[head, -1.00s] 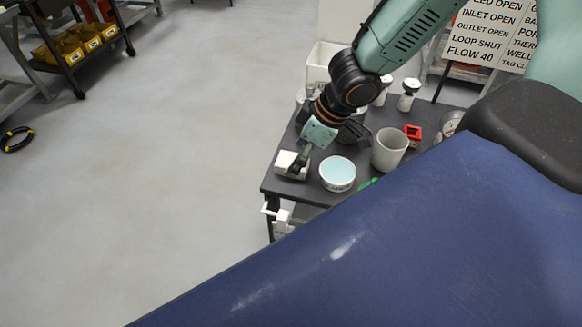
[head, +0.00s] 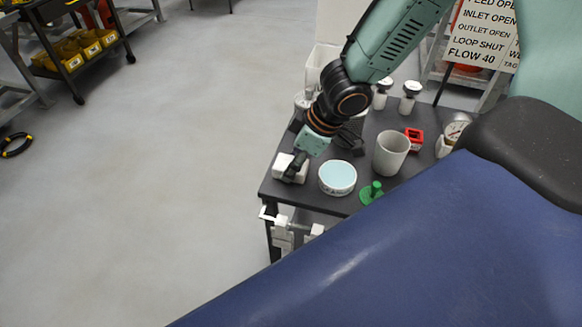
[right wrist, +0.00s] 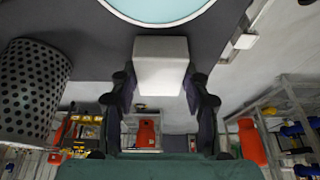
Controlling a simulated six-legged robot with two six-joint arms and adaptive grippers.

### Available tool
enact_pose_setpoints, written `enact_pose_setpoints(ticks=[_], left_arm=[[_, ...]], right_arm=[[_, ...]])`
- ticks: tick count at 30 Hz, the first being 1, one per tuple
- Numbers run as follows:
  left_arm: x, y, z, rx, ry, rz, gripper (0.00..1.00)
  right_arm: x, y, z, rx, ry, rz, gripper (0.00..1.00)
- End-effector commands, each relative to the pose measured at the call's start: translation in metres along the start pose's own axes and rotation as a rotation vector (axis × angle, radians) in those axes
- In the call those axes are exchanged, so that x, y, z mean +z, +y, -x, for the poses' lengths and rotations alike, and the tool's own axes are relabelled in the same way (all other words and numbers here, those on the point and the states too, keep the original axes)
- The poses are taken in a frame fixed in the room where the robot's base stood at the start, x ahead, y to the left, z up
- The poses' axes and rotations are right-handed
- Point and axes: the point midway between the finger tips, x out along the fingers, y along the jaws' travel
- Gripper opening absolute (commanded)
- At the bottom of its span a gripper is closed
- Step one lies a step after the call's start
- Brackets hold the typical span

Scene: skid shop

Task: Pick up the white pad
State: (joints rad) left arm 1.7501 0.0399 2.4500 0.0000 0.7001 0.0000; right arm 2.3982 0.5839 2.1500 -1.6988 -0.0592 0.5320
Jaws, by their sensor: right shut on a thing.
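The white pad (head: 283,166) is a small white block at the near left corner of the dark table (head: 333,207) in the head view. My right gripper (head: 296,170) reaches down to it and is shut on it. In the right wrist view the pad (right wrist: 161,66) sits between the two dark fingers (right wrist: 160,92), one on each side. Whether the pad still touches the table top is hard to tell. My left gripper does not show in the head view.
A round white dish with a pale blue top (head: 338,178) stands close right of the pad. A white cup (head: 391,153), a green knobbed piece (head: 371,192), a red part (head: 414,138) and a gauge (head: 456,130) are farther right. A perforated cylinder (right wrist: 32,92) shows in the wrist view.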

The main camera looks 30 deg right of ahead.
Motion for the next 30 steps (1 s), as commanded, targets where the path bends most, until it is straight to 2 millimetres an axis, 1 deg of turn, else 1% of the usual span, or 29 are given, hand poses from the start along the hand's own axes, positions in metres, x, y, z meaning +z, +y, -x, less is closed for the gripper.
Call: enact_pose_setpoints(ticks=[1, 4, 11, 14, 20, 24, 30], left_arm=[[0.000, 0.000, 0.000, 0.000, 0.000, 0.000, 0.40], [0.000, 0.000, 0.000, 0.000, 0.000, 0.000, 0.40], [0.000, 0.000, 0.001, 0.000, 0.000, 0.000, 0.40], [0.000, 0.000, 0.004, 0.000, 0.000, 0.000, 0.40], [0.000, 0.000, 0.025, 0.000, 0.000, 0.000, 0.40], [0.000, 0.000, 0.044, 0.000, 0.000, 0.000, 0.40], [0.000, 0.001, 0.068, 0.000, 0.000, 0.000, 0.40]], right_arm=[[0.000, 0.000, 0.000, 0.000, 0.000, 0.000, 0.33], [0.000, 0.000, 0.000, 0.000, 0.000, 0.000, 0.25], [0.000, 0.000, 0.001, 0.000, 0.000, 0.000, 0.25], [-0.002, 0.000, 0.004, 0.000, 0.000, 0.000, 0.25], [-0.010, 0.000, 0.025, 0.000, 0.000, -0.002, 0.25], [-0.018, 0.000, 0.044, 0.000, 0.000, -0.001, 0.25], [-0.029, 0.000, 0.069, 0.000, 0.001, -0.001, 0.25]])
